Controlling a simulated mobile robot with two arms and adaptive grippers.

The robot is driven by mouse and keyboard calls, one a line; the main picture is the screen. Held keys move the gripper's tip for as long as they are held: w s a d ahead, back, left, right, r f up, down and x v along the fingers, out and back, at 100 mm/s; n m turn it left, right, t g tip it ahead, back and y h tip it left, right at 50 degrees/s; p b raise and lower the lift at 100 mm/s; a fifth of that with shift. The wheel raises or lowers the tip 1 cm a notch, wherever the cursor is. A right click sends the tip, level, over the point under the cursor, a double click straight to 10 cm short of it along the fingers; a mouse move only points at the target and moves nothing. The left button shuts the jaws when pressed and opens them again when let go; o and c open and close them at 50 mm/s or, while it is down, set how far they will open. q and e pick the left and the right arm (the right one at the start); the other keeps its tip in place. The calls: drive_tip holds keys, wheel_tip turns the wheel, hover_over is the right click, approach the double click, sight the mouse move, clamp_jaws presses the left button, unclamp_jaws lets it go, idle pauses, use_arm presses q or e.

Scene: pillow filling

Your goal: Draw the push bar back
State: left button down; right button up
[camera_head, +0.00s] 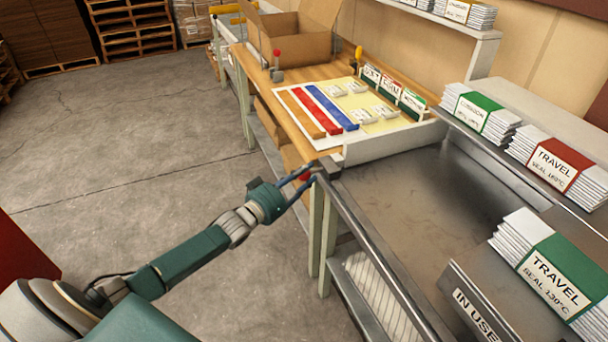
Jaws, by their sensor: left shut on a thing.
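The push bar (395,144) is a pale upright bar lying across the far end of the grey metal tray (400,200). A red knob (304,177) shows near the tray's far left corner, by the bar's left end; how it joins the bar is hard to make out. My left gripper (300,184) reaches in from the left, outside the tray's edge, and its fingers are closed around the red knob. The fingers partly hide the knob. My right gripper is not in view.
A metal rail (375,254) runs along the tray's left side. Beyond the bar, a wooden bench (262,90) holds a board with colored strips and an open carton (290,45). Labeled packet stacks (555,165) stand at right. The floor at left is clear.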

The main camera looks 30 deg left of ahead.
use_arm(q)
drive_tip(key=c, duration=1.4)
unclamp_jaws()
drive_tip(key=shift+w+a+r, duration=0.25)
drive_tip(key=shift+a+r, duration=0.05)
drive_tip(key=shift+r, duration=0.25)
drive_tip(key=shift+o, duration=0.6)
drive_tip(key=shift+f, duration=0.3)
drive_tip(key=shift+s+f, duration=0.1)
drive_tip(key=shift+s, duration=0.4)
drive_tip(key=s+a, duration=0.2)
drive_tip(key=s, duration=0.8)
drive_tip(key=shift+s+a, duration=0.15)
drive_tip(key=shift+s, duration=0.25)
